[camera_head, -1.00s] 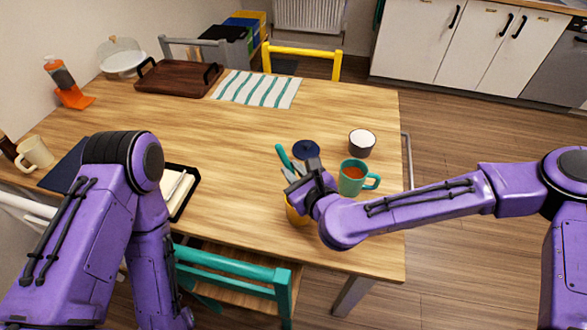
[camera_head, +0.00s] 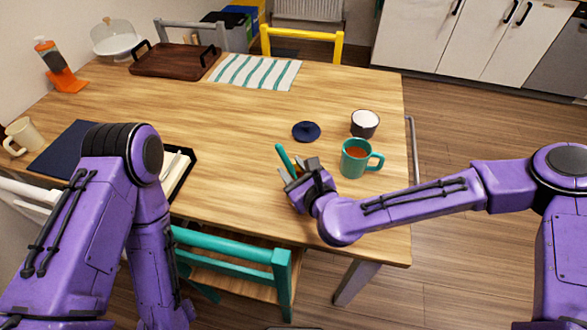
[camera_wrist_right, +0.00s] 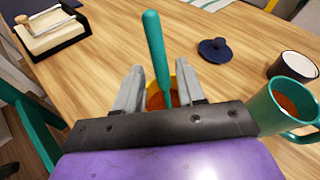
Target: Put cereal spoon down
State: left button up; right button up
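The cereal spoon shows as a teal handle (camera_head: 284,158) at the table's near right. In the right wrist view the handle (camera_wrist_right: 157,50) rises between my right gripper's fingers. My right gripper (camera_head: 299,170) is open, with a gap on each side of the handle; it also shows in the right wrist view (camera_wrist_right: 160,93). A yellow bowl or cup (camera_wrist_right: 181,82) with brownish contents lies behind the fingers, and the handle's lower end meets it there. The spoon's lower end is hidden. In the head view my gripper hides the yellow vessel. My left gripper is out of view.
A teal mug (camera_head: 354,160) stands close right of my right gripper. A dark blue lid (camera_head: 306,131) and white-topped dark cup (camera_head: 365,123) are behind. A teal chair (camera_head: 225,249) stands at the near edge. The table's middle is clear.

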dwell(0.6)
jog(key=s+d, duration=0.1)
jog(key=s, duration=0.1)
jog(key=s+d, duration=0.2)
jog(key=s, duration=0.1)
jog(key=s+d, duration=0.1)
jog(key=s, duration=0.2)
jog(key=shift+s+d, duration=0.2)
jog(key=shift+d, duration=0.2)
